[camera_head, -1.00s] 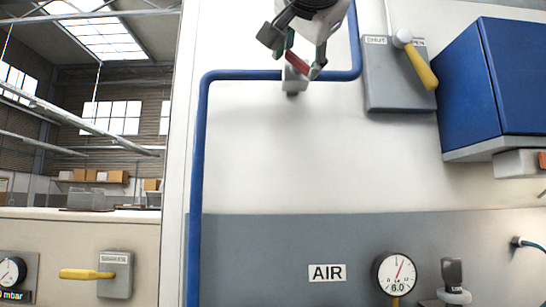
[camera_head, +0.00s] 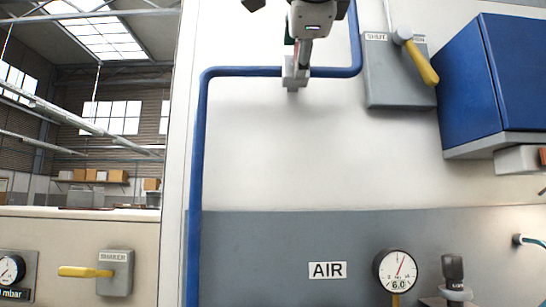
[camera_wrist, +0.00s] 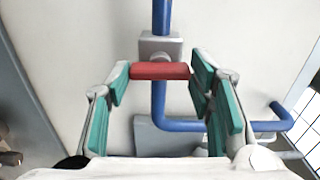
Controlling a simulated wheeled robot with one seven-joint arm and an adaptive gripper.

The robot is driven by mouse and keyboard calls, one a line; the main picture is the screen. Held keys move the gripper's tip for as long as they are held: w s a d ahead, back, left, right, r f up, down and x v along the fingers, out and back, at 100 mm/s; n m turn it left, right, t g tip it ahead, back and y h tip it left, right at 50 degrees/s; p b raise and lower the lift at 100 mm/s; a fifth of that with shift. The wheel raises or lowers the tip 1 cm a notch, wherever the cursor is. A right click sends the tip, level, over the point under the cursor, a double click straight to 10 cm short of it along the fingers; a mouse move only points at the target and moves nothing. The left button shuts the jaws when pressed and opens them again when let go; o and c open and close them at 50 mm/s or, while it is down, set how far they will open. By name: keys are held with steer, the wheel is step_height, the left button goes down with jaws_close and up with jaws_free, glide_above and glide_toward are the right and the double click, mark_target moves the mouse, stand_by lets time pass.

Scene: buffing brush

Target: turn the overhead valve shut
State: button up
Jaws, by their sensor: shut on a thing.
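The overhead valve has a grey body (camera_head: 291,80) on the blue pipe (camera_head: 240,72) at the top of the head view. Its red handle (camera_wrist: 160,71) shows clearly in the wrist view, where it lies crosswise to the pipe (camera_wrist: 162,16), just in front of the valve body (camera_wrist: 160,46). My gripper (camera_wrist: 160,73) has its green-padded fingers at both ends of the handle and is shut on it. In the head view my gripper (camera_head: 301,55) reaches down to the valve from above and hides most of the handle.
Right of the valve is a grey box (camera_head: 385,92) marked SHUT, with a yellow lever (camera_head: 421,63) slanting down right. A blue cabinet (camera_head: 495,85) stands out from the wall farther right. The pale wall (camera_head: 310,160) below the valve is bare.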

steer(key=shift+m, duration=0.3)
steer(key=o, duration=1.2)
steer(key=shift+c, duration=0.2)
steer(key=s, duration=1.2)
